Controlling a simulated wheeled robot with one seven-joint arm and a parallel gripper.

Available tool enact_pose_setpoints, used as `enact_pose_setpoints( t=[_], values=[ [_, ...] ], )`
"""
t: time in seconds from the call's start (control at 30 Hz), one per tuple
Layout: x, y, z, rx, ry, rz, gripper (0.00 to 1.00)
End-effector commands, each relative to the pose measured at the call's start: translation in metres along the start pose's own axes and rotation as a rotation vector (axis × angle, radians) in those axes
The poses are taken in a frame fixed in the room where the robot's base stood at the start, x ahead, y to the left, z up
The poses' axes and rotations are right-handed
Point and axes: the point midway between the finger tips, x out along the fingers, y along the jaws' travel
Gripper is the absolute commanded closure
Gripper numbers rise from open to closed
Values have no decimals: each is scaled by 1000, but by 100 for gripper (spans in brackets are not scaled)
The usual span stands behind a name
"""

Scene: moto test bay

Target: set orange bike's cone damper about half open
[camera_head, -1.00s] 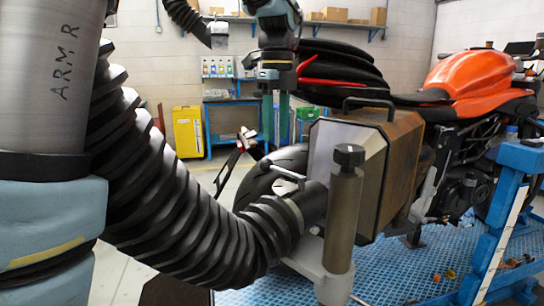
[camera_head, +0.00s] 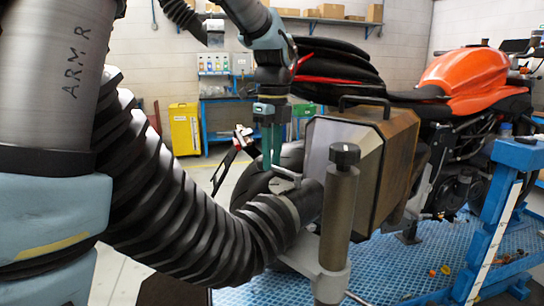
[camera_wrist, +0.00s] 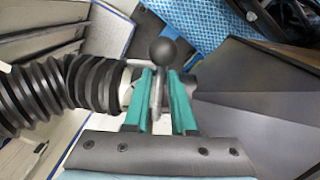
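The orange bike (camera_head: 468,75) stands on the blue stand, its rear toward me. Behind its rear is the boxy metal cone (camera_head: 385,165), whose narrow end meets a black ribbed hose (camera_head: 190,215). The damper lever (camera_head: 285,174) sits on the hose joint. In the wrist view the lever shows as a metal rod with a dark ball knob (camera_wrist: 163,51). My gripper (camera_head: 271,165) points down at the lever with teal fingers. In the wrist view my gripper (camera_wrist: 158,80) is open, one finger on each side of the rod, with a narrow gap visible. The damper plate is hidden.
A grey post with a black knob (camera_head: 344,155) stands close to the right of the lever. A blue stand frame (camera_head: 500,200) is at the right. A yellow cabinet (camera_head: 185,130) and shelves are at the back wall. Small loose parts lie on the blue grid floor (camera_head: 400,265).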

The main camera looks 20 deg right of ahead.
Motion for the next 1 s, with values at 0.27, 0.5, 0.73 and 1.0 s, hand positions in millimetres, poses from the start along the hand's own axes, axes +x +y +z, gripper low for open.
enact_pose_setpoints(
  t=[0.27, 0.5, 0.73, 1.0],
  values=[
    [0, 0, 0, 0, 0, 0, 100],
    [0, 0, 0, 0, 0, 0, 100],
    [0, 0, 0, 0, 0, 0, 100],
    [0, 0, 0, 0, 0, 0, 100]
  ],
)
